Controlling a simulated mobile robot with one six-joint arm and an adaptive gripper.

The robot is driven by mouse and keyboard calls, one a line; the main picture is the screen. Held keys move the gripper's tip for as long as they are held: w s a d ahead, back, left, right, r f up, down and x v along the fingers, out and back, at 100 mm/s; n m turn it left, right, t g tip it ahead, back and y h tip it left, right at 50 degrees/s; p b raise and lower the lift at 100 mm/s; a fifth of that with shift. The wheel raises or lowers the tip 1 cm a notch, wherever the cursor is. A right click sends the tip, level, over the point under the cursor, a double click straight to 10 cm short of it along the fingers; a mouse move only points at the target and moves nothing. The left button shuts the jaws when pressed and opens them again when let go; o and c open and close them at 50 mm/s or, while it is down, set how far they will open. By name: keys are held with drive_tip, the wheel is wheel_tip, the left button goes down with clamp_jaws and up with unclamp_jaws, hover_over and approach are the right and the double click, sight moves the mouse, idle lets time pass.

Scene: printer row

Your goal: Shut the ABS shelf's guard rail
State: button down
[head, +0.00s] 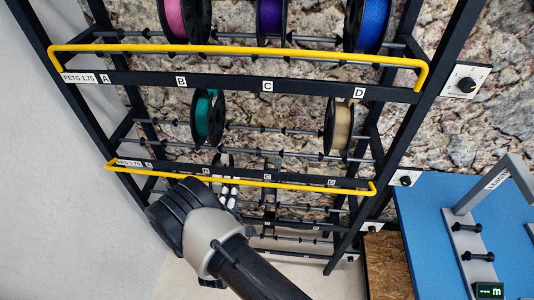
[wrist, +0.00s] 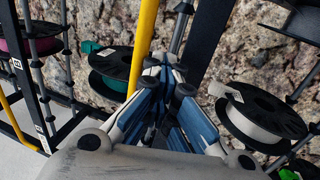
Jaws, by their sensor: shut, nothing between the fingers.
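The ABS shelf (head: 245,173) is the middle shelf in the head view, with a white label partly reading "BS 1.75". Its yellow guard rail (head: 290,185) lies low along the front of the shelf beam, not raised above it. In the wrist view a yellow bar (wrist: 144,45), which looks like this rail, runs upward just left of my fingertips. My gripper (head: 225,172) is at the rail left of its middle; its fingers (wrist: 168,68) are closed together and empty. Whether they touch the rail is unclear. My arm hides part of the shelf below.
The shelf above has a raised yellow rail (head: 240,51) and several spools. A teal spool (head: 207,117) and a beige spool (head: 339,126) hang on the ABS shelf. A blue table (head: 430,235) with a grey stand is at the right. A grey wall (head: 50,180) is left.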

sight(230, 180)
drive_tip(key=shift+w+r+p, duration=0.2)
drive_tip(key=shift+r+p, duration=0.5)
drive_tip(key=shift+r, duration=0.55)
drive_tip(key=shift+r+v, duration=0.25)
drive_tip(key=shift+v, duration=0.9)
drive_tip(key=shift+r+v, duration=0.2)
drive_tip(key=shift+v, duration=0.95)
drive_tip(key=shift+s+r, duration=0.1)
wheel_tip(230, 180, up, 3)
drive_tip(key=shift+f+p, duration=0.25)
drive_tip(key=shift+p, duration=0.55)
drive_tip(key=shift+d, duration=0.1)
drive_tip(key=shift+x, duration=2.2)
drive_tip(key=shift+b+x, duration=0.4)
drive_tip(key=shift+x, duration=0.9)
drive_tip(key=shift+f, duration=0.1)
